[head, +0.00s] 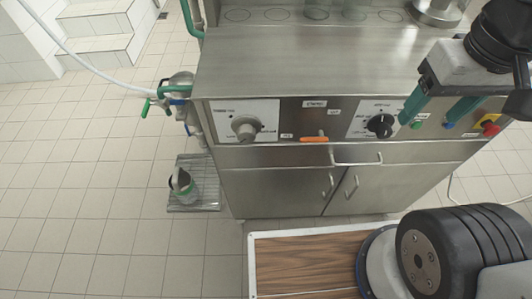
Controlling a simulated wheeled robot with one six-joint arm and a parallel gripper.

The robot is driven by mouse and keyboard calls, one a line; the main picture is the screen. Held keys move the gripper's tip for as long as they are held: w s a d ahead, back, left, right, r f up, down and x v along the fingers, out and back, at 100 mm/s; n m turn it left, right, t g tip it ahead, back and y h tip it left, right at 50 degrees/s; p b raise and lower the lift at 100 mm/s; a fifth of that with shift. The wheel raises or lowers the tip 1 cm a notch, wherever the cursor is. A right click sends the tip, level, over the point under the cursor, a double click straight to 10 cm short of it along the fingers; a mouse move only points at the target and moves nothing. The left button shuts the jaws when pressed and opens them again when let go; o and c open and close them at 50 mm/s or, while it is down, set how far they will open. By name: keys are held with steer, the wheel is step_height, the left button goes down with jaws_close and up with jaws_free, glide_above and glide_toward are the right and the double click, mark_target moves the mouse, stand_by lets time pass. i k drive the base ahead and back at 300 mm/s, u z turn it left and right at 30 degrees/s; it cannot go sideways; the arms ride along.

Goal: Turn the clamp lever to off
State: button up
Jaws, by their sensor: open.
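The clamp lever (314,139) is an orange bar lying about level on the front panel, in the middle section between two dials. A small label sits to its left and another to its upper right; their print is too small to read surely. My gripper (426,124) is at the upper right, its two green fingers apart and empty. It hangs in front of the right part of the panel, beside the black dial (381,125), to the right of the lever and apart from it. The lever is not hidden.
A grey dial (246,127) is left of the lever. A red emergency button (490,127) is at the panel's right. A drawer handle (357,161) sticks out below the panel. Green-handled valves (175,92) and a can (182,187) on a grate are left of the cabinet.

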mark_target(321, 139)
steer(key=z, duration=0.6)
steer(key=k, duration=1.2)
steer(key=u, duration=0.55)
